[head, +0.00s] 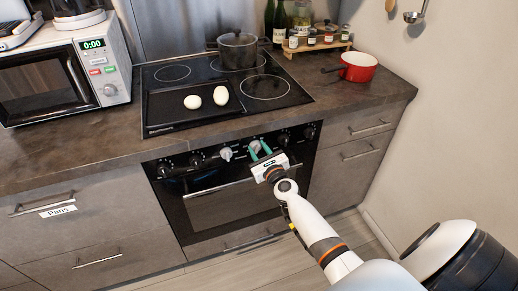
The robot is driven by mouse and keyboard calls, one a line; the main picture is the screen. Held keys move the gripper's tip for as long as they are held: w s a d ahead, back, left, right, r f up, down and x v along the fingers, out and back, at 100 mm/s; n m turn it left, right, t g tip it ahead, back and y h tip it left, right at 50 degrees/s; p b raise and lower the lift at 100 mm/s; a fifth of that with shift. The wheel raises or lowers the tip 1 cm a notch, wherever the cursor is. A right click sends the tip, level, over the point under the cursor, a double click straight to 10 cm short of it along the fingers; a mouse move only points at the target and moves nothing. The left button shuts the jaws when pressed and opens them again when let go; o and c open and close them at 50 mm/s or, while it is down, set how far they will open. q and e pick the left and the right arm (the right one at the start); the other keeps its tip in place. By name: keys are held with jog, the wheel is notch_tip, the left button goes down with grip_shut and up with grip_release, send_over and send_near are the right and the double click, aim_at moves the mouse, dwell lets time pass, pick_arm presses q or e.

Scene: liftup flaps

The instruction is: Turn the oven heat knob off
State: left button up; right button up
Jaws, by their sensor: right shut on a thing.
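The black oven (225,205) is built in under the hob, with a row of knobs along its front panel. My right gripper (260,147), with teal fingers, is at this panel, right of the middle. It is shut on an oven knob, which its fingers mostly hide, so its setting cannot be read. A light grey knob (226,153) is just left of the gripper. Black knobs show farther left (196,160) and to the right (284,138). I cannot read their labels. My left gripper is not in view.
The oven door handle runs below the knobs, under my right gripper. Above are the hob with a lidded pot (238,50) and two white egg-shaped things (207,97). A microwave (65,75) stands left, a red pan (358,67) right. A wall bounds the right side.

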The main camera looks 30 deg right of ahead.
jog(key=n+p, duration=0.1)
jog(key=n, duration=0.4)
jog(key=shift+a+r+g+p, duration=0.1)
jog(key=shift+g+p, duration=0.2)
jog(key=shift+p, duration=0.1)
jog(key=n+p, duration=0.2)
jog(key=n, duration=0.3)
jog(key=shift+a+n+h, duration=0.1)
jog(key=shift+n+h, duration=0.2)
jog(key=n+p, duration=0.1)
jog(key=n, duration=0.4)
jog(key=shift+h+p, duration=0.3)
jog(key=n, duration=0.1)
jog(key=n+p, duration=0.1)
jog(key=n, duration=0.3)
jog(key=shift+a+f+h, duration=0.1)
jog(key=shift+f+h, duration=0.15)
jog(key=shift+h, duration=0.05)
jog(key=n+p, duration=0.1)
jog(key=n, duration=0.3)
jog(key=shift+f, duration=0.15)
jog(key=n, duration=0.4)
jog(key=shift+f+n, duration=0.1)
jog(key=shift+n, duration=0.3)
jog(key=n, duration=0.3)
jog(key=n+b, duration=0.1)
jog(key=n, duration=0.5)
jog(key=shift+d+h+b, duration=0.25)
jog(key=shift+h+b, duration=0.05)
jog(key=shift+n, duration=0.4)
